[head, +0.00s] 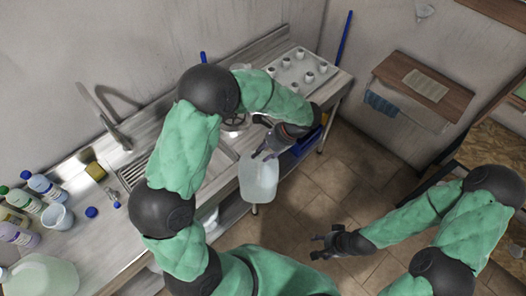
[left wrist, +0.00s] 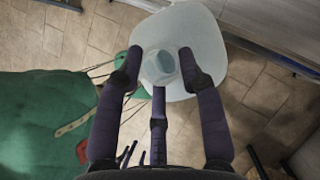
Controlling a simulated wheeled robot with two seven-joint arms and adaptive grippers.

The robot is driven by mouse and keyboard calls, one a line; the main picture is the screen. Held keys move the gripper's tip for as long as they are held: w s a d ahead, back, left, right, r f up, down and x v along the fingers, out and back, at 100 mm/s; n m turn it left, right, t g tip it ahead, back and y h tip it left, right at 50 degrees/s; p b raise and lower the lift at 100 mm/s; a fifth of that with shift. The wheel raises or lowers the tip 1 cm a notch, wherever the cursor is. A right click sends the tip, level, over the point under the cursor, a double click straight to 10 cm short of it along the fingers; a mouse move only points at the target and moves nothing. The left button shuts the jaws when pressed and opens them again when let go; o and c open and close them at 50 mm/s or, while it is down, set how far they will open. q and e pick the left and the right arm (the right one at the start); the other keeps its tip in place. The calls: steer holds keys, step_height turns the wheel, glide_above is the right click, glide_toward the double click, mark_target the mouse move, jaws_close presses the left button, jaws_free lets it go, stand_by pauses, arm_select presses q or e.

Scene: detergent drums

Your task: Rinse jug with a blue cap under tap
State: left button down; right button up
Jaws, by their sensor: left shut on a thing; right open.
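My left gripper (head: 268,146) is shut on a translucent whitish jug (head: 259,181) and holds it off the front edge of the counter, above the floor. In the left wrist view the fingers (left wrist: 161,68) close around the jug's neck, and the jug's pale body (left wrist: 205,35) spreads beyond them. No blue cap shows on this jug. A round blue cap (head: 91,212) lies on the counter at the left. The metal tap (head: 116,134) stands at the back of the sink, left of my left arm, which hides part of the basin. My right gripper (head: 329,244) is open and empty over the floor.
Another large translucent jug (head: 42,277) stands at the counter's lower left. Several bottles (head: 45,186), a small pail (head: 57,216) and a yellow sponge (head: 95,171) are on the left counter. A tray with several white knobs or cups (head: 300,70) is at the far right end.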

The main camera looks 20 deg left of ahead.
arm_select(q)
steer(key=shift+w+r+p, duration=0.15)
steer(key=shift+r+p, duration=0.15)
steer(key=shift+r, duration=0.25)
steer(key=shift+r+p, duration=1.25)
steer(key=shift+r, duration=0.5)
